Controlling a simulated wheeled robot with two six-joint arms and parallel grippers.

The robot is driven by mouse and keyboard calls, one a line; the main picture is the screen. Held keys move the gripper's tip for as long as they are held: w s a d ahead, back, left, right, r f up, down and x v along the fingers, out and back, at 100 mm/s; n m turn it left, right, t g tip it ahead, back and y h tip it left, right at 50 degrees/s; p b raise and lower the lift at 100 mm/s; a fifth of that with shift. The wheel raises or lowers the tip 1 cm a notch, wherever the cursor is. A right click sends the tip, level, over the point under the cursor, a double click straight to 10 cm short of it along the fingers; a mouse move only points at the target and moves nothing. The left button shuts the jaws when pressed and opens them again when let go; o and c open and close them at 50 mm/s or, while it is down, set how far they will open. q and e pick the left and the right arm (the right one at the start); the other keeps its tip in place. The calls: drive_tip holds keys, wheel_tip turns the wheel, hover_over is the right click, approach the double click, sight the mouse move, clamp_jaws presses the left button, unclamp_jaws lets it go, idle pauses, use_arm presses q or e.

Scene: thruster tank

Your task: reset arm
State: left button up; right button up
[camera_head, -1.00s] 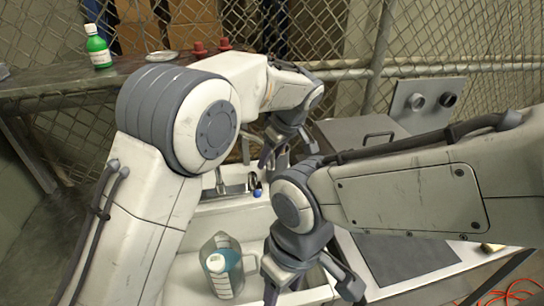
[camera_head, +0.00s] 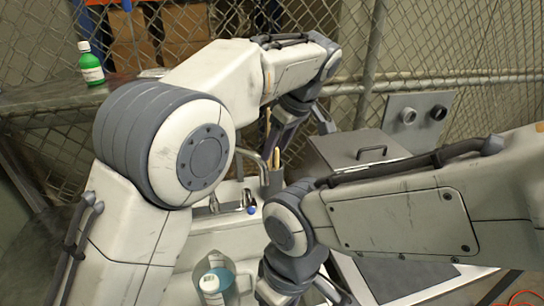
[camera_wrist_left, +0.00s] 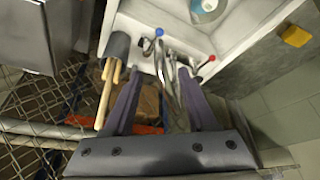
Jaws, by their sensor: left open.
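My left arm comes in from the left and arches over the sink area. Its gripper (camera_head: 300,138) is in the air near the fence, behind the faucet. In the left wrist view the two dark fingers of the left gripper (camera_wrist_left: 158,88) are spread apart with nothing held between them. My right gripper (camera_head: 292,290) hangs low over the sink's right side, beside the jug; its fingertips are cut off by the bottom edge.
A clear jug with blue liquid (camera_head: 214,286) stands in the white sink (camera_head: 205,243). A grey cup with wooden handles (camera_wrist_left: 117,46) stands by the faucet. A green bottle (camera_head: 90,66) is on the back-left table. A lidded grey box (camera_head: 352,150) is right of the faucet.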

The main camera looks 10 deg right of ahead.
use_arm(q)
drive_tip(key=shift+r, duration=0.15)
drive_tip(key=s+a+f+m+g+h, duration=0.1)
drive_tip(key=s+a+f+m, duration=0.3)
drive_tip(key=s, duration=0.6)
drive_tip(key=s+a+f+m+g+h, duration=0.1)
drive_tip(key=s+a+f+m, duration=0.3)
drive_tip(key=s, duration=0.6)
drive_tip(key=s+a+f+m+g+h, duration=0.1)
drive_tip(key=s+a+f+m, duration=0.3)
drive_tip(key=s+m, duration=0.3)
drive_tip(key=s+a, duration=0.1)
drive_tip(key=s, duration=0.2)
drive_tip(key=shift+s+a+f+g+h, duration=0.2)
drive_tip(key=shift+a+f+g+h, duration=0.1)
drive_tip(key=shift+a+h, duration=0.1)
